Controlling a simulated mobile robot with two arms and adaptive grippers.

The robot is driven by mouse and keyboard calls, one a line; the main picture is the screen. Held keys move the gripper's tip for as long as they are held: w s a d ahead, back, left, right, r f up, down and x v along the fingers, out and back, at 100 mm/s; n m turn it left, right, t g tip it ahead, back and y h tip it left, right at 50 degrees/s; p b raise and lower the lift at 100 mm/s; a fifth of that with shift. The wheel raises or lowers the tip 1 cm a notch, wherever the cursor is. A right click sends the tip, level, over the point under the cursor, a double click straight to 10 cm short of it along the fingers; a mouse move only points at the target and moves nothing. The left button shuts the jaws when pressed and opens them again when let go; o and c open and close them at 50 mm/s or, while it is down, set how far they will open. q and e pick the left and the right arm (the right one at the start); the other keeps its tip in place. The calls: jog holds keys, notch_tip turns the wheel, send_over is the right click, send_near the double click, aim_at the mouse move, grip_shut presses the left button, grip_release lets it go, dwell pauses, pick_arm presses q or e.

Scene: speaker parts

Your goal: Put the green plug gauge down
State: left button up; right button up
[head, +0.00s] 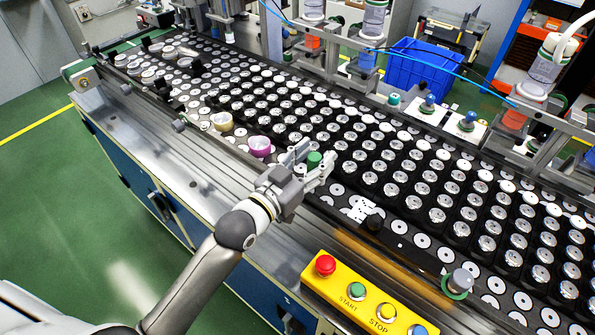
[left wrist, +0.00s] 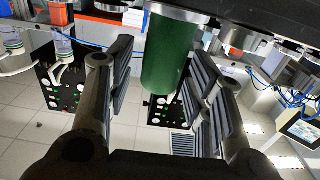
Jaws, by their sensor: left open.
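The green plug gauge (head: 314,159) is a short green cylinder at the near edge of the conveyor in the head view. My left gripper (head: 315,163) is open around it, one finger on each side. In the left wrist view the green plug gauge (left wrist: 168,58) sits between the spread fingers (left wrist: 166,92), with gaps visible on both sides. Its far end meets the dark, metal-dotted surface at the top of that picture. The exact contact there is hard to tell. My right gripper is not in view.
A purple ring part (head: 259,146) and a tan ring part (head: 222,121) stand left of the gripper. A grey cylinder with a green base (head: 458,281) stands at the right. A yellow button box (head: 345,285) is in front. Rows of speaker parts fill the belt behind.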

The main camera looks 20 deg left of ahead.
pick_arm(q)
jog(key=b+v, duration=0.2)
jog(key=v, duration=0.9)
jog(key=shift+s+b, duration=0.3)
jog(key=shift+b, duration=0.05)
jog(key=shift+a+f, duration=0.1)
jog(key=shift+f, duration=0.05)
